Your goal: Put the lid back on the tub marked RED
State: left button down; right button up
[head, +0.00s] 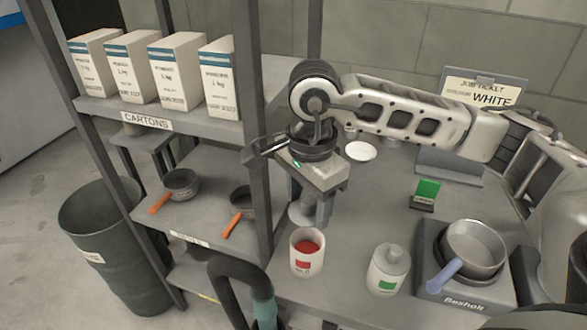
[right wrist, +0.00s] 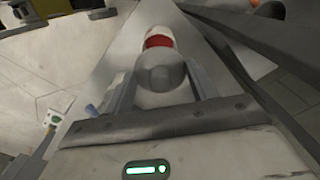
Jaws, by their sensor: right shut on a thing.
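An open white tub (head: 306,263) with a red label and red contents stands on the bench near its front left edge. My right gripper (head: 310,212) is just above and behind it in the head view, shut on a pale grey round lid (head: 299,214). In the right wrist view the lid (right wrist: 160,72) sits between the two fingers, and the tub's red (right wrist: 159,41) shows just beyond it. The lid is apart from the tub's rim in the head view. My left gripper is not in view.
A closed tub with a green label (head: 388,274) stands to the right, beside a hotplate with a pan (head: 476,247). A white disc (head: 360,151) lies farther back. A shelf post (head: 255,150) and a dark hose (head: 237,277) are close on the left.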

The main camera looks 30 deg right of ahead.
jog(key=shift+d+m, duration=0.15)
jog(key=shift+m, duration=0.25)
jog(key=shift+f, duration=0.1)
jog(key=shift+s+f+b, duration=0.15)
jog(key=shift+f+b, duration=0.2)
jog(key=shift+f, duration=0.65)
notch_tip(320, 180, down, 4)
jog(key=b, duration=0.3)
jog(key=shift+r, duration=0.25)
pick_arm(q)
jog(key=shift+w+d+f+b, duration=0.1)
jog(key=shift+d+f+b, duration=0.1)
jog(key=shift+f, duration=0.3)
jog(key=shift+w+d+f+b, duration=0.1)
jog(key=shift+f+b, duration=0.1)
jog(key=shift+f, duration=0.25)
pick_arm(e)
jog(key=shift+f, duration=0.35)
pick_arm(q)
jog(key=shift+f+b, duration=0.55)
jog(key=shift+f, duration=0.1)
